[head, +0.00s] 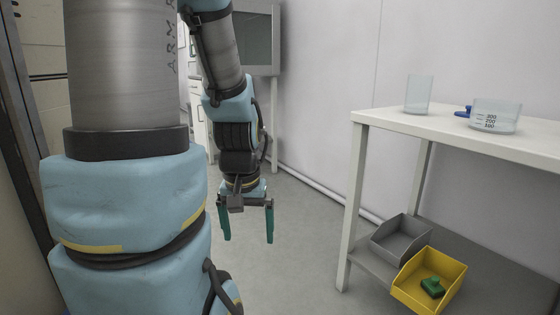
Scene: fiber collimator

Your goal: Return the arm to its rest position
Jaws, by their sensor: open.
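My arm fills the left and middle of the head view, with grey links and light-blue covers. My gripper (248,222) hangs at the arm's end, pointing down over bare floor. Its two green fingers are spread apart with nothing between them. It is to the left of the white table (460,133) and clear of it.
On the table stand a clear beaker (418,94), a wider graduated glass dish (495,116) and a small blue object (463,112). On its lower shelf are a grey bin (400,240) and a yellow bin (412,292) holding a green piece (433,288). A grey cabinet (258,40) stands behind.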

